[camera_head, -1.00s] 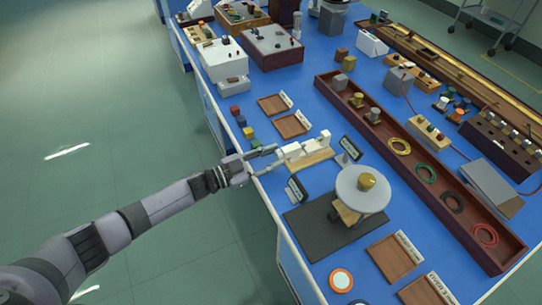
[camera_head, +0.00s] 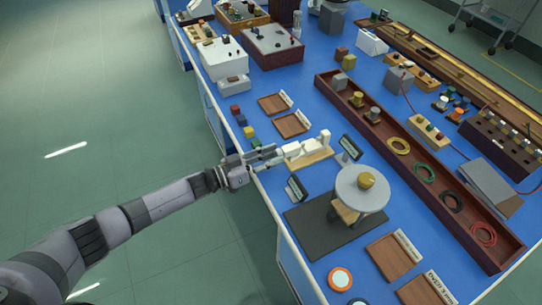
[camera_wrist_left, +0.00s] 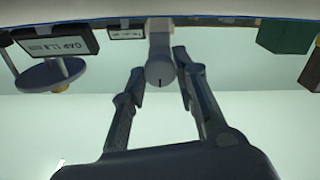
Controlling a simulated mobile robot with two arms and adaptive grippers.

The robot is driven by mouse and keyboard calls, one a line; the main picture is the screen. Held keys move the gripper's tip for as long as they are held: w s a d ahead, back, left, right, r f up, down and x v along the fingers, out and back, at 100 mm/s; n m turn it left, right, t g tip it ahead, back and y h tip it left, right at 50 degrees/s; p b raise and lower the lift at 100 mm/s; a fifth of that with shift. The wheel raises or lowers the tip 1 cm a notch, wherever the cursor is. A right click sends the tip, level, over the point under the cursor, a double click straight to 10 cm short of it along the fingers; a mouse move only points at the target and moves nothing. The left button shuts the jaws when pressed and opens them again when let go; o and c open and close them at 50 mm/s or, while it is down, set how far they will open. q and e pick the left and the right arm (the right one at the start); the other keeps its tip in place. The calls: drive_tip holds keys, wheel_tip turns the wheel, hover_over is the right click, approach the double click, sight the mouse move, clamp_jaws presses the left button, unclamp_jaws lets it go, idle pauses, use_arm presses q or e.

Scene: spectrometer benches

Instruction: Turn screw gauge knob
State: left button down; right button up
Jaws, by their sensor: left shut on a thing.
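The screw gauge (camera_head: 302,148) is white and sits on a light wooden base (camera_head: 314,160) near the bench's front edge. My left gripper (camera_head: 270,158) reaches in from the left to the gauge's near end. In the left wrist view its fingers (camera_wrist_left: 157,73) stand on both sides of the round grey knob (camera_wrist_left: 160,74), which has a dark mark on its face. The gripper is shut on the knob; exact finger contact is hard to see. In the head view the fingers partly hide the knob. My right gripper is not in view.
A small display (camera_head: 296,189) stands in front of a round grey disc (camera_head: 378,195) on a stand. Another display (camera_head: 350,147) is behind the gauge. Small coloured cubes (camera_head: 249,132) and wooden trays (camera_head: 291,124) lie beyond. The floor left of the bench is clear.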

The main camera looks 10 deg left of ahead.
use_arm(q)
drive_tip(key=shift+f, duration=0.1)
drive_tip(key=c, duration=1.2)
unclamp_jaws()
drive_tip(key=shift+c, duration=0.2)
drive_tip(key=v, duration=1.2)
